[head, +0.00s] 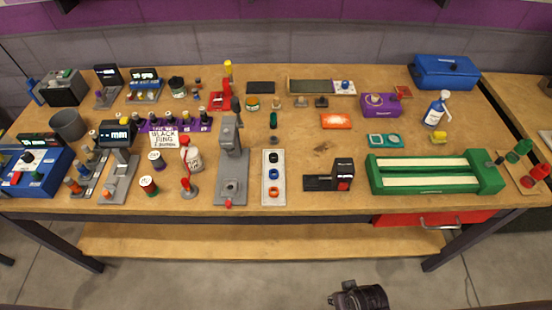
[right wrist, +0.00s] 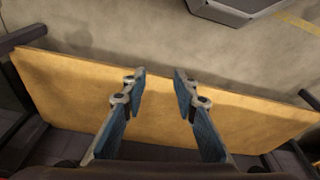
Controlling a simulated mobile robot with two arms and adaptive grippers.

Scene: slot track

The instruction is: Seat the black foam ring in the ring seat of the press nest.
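The black foam ring (head: 273,157) appears to be the dark ring at the far end of a pale tray (head: 266,200), with a blue ring and a red ring in line below it. The grey press (head: 231,140) stands just left of the tray. My left gripper is not in view.
A red-handled tool (head: 187,187) and bottle (head: 190,155) stand left of the press. A black and grey device (head: 332,177) and green track (head: 430,188) lie right of the tray. A dark shape (head: 360,297) shows at the bottom edge.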

